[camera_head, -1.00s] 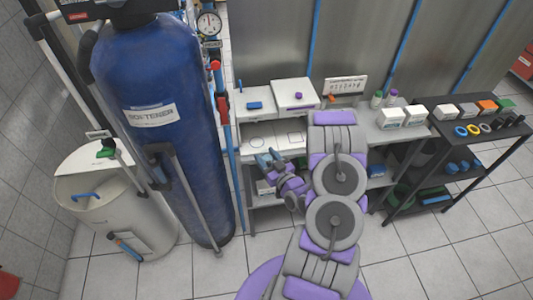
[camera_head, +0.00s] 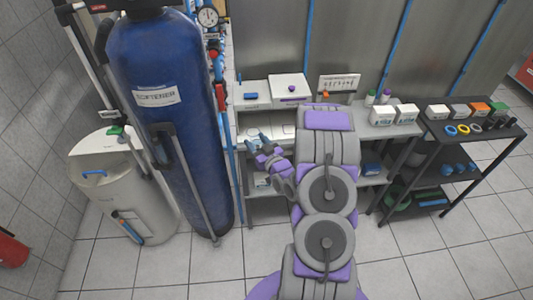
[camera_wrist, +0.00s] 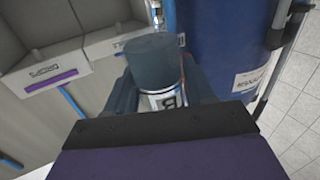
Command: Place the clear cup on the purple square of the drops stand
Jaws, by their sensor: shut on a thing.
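In the wrist view, a greyish, see-through cylinder (camera_wrist: 152,62), apparently the clear cup, stands between the two dark fingers of my gripper (camera_wrist: 165,88). The gripper is shut on it. A white piece with a black mark shows just below the cup, partly hidden by my wrist. At left, a purple strip (camera_wrist: 52,80) lies on the front of a pale labelled stand (camera_wrist: 42,68); I cannot tell whether this is the drops stand. In the head view my gripper (camera_head: 259,143) is at the left end of the bench, by the white sheets, and the cup is not clear.
The blue softener tank (camera_head: 163,110) stands close left of my gripper. White boxes (camera_head: 262,84) and a panel (camera_head: 338,84) are at the bench back. Small cartons (camera_head: 382,116) and a dark shelf (camera_head: 470,140) are at right. Tiled floor in front is free.

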